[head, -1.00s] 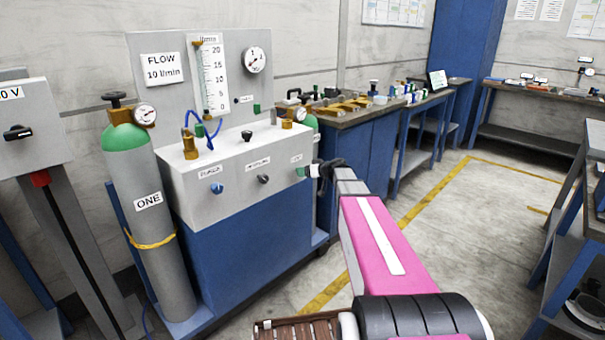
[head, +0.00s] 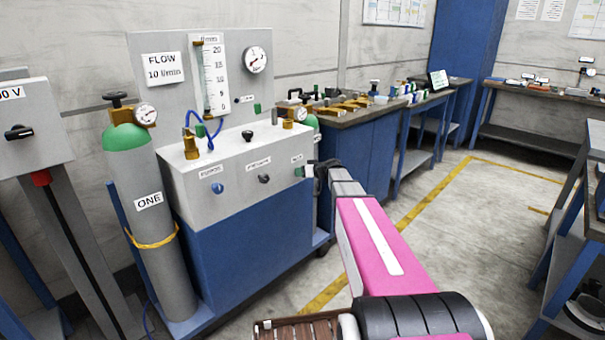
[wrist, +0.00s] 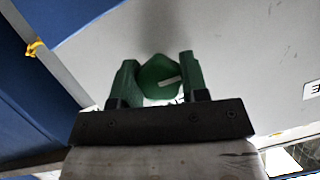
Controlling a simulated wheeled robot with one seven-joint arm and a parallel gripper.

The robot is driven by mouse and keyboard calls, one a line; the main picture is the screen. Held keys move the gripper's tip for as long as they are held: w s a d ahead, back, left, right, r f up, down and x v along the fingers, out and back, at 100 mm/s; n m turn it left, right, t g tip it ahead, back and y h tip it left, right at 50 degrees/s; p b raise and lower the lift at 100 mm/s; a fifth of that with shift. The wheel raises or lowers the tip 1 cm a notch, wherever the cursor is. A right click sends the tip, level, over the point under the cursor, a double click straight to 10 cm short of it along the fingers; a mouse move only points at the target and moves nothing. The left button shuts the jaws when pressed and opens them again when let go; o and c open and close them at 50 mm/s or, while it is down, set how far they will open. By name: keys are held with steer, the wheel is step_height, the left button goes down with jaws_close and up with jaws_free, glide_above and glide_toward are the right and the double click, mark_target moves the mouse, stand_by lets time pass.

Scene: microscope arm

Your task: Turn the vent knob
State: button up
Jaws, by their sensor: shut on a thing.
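The vent knob is a small green knob (wrist: 157,76) with a white mark, on the light grey front panel in the wrist view. The mark lies slanted, nearer level than upright. My gripper (wrist: 158,84) has one finger on each side of the knob and is shut on it. In the head view my gripper (head: 316,171) is at the right end of the panel front (head: 240,190), below the rightmost small label. There a little green of the knob shows at the gripper's left; the rest is hidden.
A blue knob (head: 217,188) and a black knob (head: 264,179) sit further left on the panel. A grey cylinder (head: 170,230) with a green top stands left of the cabinet. A workbench (head: 365,118) with parts is behind; open floor lies to the right.

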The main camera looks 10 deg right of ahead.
steer(key=m+g+y, duration=0.1)
steer(key=m, duration=0.2)
steer(key=shift+y, duration=0.4)
steer(key=m+y, duration=0.2)
steer(key=m, duration=0.1)
steer(key=shift+f, duration=0.1)
steer(key=m+y, duration=0.1)
steer(key=m, duration=0.3)
steer(key=shift+y, duration=0.4)
steer(key=shift+m+t+y, duration=0.4)
steer(key=shift+m+y, duration=0.3)
steer(key=shift+m, duration=1.5)
steer(key=o, duration=0.9)
steer(key=shift+o, duration=0.2)
